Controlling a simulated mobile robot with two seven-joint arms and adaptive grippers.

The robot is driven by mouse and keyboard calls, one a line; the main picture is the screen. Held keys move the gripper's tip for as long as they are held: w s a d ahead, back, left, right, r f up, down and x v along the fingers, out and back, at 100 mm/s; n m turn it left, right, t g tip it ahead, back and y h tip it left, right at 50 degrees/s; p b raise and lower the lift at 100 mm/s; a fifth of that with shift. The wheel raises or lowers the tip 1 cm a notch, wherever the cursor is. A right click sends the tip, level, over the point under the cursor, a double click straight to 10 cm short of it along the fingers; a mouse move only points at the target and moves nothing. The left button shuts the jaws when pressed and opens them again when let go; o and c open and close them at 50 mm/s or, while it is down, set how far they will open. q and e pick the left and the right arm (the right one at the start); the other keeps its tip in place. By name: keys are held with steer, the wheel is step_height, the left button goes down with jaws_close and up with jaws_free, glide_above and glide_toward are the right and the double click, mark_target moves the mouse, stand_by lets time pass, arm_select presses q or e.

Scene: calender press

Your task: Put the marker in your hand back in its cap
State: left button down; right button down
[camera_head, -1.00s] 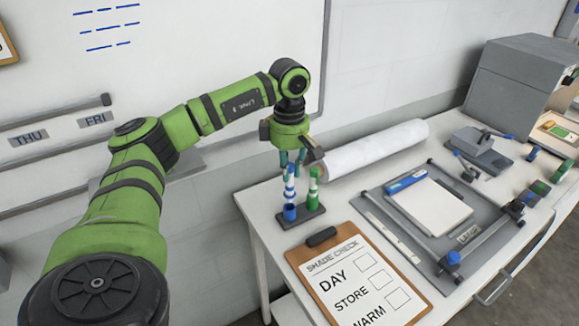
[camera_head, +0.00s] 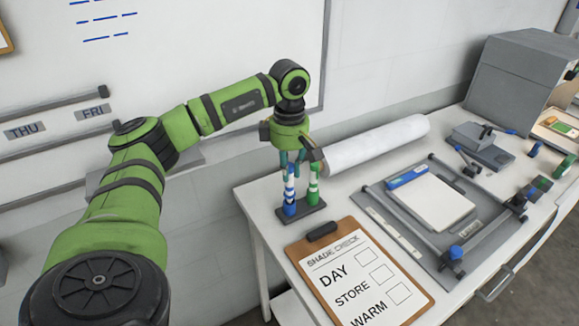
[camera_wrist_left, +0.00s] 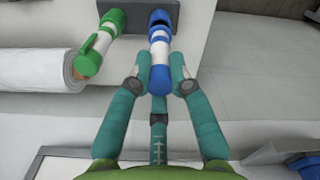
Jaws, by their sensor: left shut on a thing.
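The blue-and-white marker (camera_head: 291,183) is upright in my left gripper (camera_head: 292,168), whose fingers are shut on its upper part. Its lower end meets the blue cap (camera_head: 289,207) in the dark holder (camera_head: 312,213); I cannot tell how firmly it is seated. In the left wrist view, the marker (camera_wrist_left: 160,47) lines up with the blue cap (camera_wrist_left: 159,18), and my left gripper's teal fingers (camera_wrist_left: 160,72) flank its blue end. A green-and-white marker (camera_head: 313,186) stands in the holder just to the right. My right gripper is not in view.
A paper roll (camera_head: 376,146) lies behind the holder. A clipboard (camera_head: 355,275) lies in front, and a framed press (camera_head: 430,205) stands to the right. A whiteboard (camera_head: 230,40) is on the wall behind my arm.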

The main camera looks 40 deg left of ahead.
arm_select(q)
steer(key=shift+f+b, duration=0.65)
steer(key=shift+f, duration=0.4)
steer(key=c, duration=1.1)
jaws_free()
steer(key=shift+o, duration=0.2)
steer(key=shift+r, duration=0.1)
step_height(320, 180, up, 12)
steer(key=shift+f, duration=0.1)
